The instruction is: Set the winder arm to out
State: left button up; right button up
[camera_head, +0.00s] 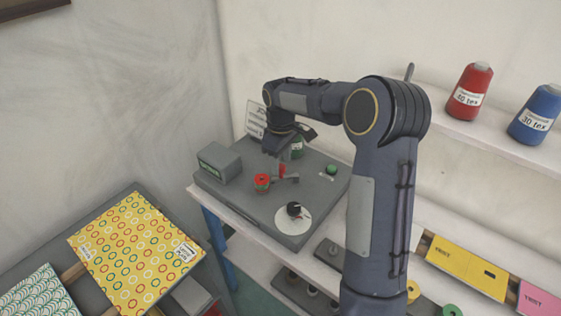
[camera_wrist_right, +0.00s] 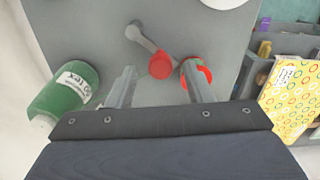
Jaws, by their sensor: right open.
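The winder arm (camera_wrist_right: 146,40) is a short grey lever with a red knob (camera_wrist_right: 162,66) at its end, on the winder's grey top plate. It also shows in the head view (camera_head: 288,179), below my gripper. In the right wrist view, the knob appears between the fingertips of my right gripper (camera_wrist_right: 159,70). The gripper is open and empty; whether it touches the knob cannot be told. The red bobbin (camera_wrist_right: 205,75) is partly hidden behind one finger; in the head view the bobbin (camera_head: 262,182) stands left of the lever. My left gripper is not in view.
A green thread cone (camera_wrist_right: 66,92) stands close beside one finger. The plate (camera_head: 240,203) also carries a grey box (camera_head: 219,163), a white dial (camera_head: 285,222) and a green button (camera_head: 331,170). Red (camera_head: 469,92) and blue (camera_head: 536,114) cones stand on a shelf.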

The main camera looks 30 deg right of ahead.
jog(key=shift+f, duration=0.65)
grip_shut()
jog(key=shift+s, duration=0.1)
jog(key=n, duration=0.1)
jog(key=s+n, duration=0.1)
jog(key=n, duration=0.2)
jog(key=shift+s+a, duration=0.1)
jog(key=shift+s, duration=0.15)
jog(key=shift+s+d+r+n, duration=0.1)
jog(key=shift+s+n, duration=0.25)
jog(key=shift+n, duration=0.65)
jog(key=shift+s+d+n, duration=0.1)
jog(key=shift+s+n, duration=0.25)
jog(key=shift+n, duration=0.65)
